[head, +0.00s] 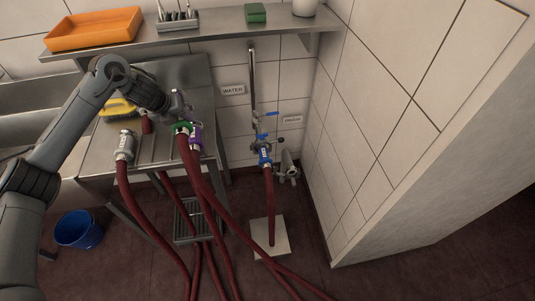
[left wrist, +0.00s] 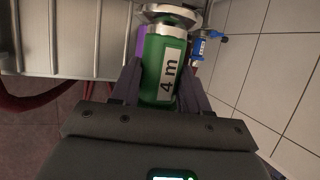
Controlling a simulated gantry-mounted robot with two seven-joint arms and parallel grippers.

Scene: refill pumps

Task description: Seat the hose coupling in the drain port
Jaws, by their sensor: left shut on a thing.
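My left gripper (head: 176,112) is over the front edge of the steel drainboard, partly hidden by my own arm. It is shut on the green hose coupling (head: 181,128); the left wrist view shows the fingers (left wrist: 162,85) on both sides of the green sleeve (left wrist: 158,75), labelled "4 m", with a metal end beyond it. A dark red hose hangs from the coupling. The grey drain port (head: 288,168) sits low on the wall, right of the blue coupling and below a small sign (head: 292,119). The held coupling is apart from it, to the left. My right gripper is not in view.
A purple coupling (head: 195,139) is close beside the green one. A grey coupling (head: 125,147) rests at the drainboard's left. A blue coupling (head: 265,156) hangs on the water pipe (head: 252,85). Several hoses cross below. A shelf (head: 200,37) runs above; a bucket (head: 79,229) stands on the floor.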

